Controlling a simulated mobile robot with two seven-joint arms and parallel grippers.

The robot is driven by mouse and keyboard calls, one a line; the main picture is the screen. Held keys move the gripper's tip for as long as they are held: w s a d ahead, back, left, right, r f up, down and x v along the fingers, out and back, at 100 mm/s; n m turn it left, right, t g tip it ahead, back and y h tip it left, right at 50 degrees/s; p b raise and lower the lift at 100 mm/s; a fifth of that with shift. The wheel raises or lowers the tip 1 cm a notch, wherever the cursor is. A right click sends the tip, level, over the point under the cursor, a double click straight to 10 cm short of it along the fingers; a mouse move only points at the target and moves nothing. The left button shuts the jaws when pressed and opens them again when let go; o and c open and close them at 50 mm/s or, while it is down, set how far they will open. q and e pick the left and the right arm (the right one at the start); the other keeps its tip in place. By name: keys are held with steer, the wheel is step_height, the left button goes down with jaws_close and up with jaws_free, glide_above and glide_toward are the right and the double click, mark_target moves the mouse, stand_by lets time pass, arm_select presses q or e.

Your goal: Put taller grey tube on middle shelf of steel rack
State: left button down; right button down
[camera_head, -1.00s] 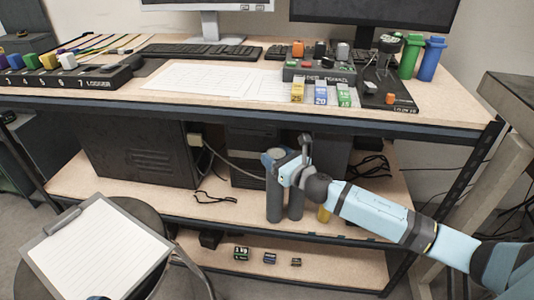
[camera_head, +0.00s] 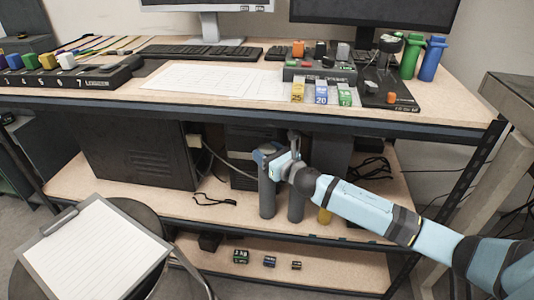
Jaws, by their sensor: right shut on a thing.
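The dark-framed steel rack (camera_head: 478,160) has a wooden top, a middle shelf (camera_head: 90,184) and a low bottom shelf. Two grey tubes stand upright at the middle shelf's front. My right gripper (camera_head: 268,154) is shut on the top of the left grey tube (camera_head: 267,196), which looks the taller one. I cannot tell whether its base touches the shelf. The other grey tube (camera_head: 296,206) stands just to its right, partly hidden by my gripper and wrist. My left gripper is not in view.
A yellow tube (camera_head: 324,216) stands right of the grey ones, mostly behind my arm. A black case (camera_head: 140,155) and computer boxes fill the shelf's back. Small weights (camera_head: 241,256) lie on the bottom shelf.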

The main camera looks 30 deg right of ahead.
steer(key=shift+r, duration=0.1)
steer(key=c, duration=0.8)
jaws_free()
steer(key=shift+f, duration=0.25)
steer(key=o, duration=0.5)
steer(key=shift+r, duration=0.1)
steer(key=shift+c, duration=0.2)
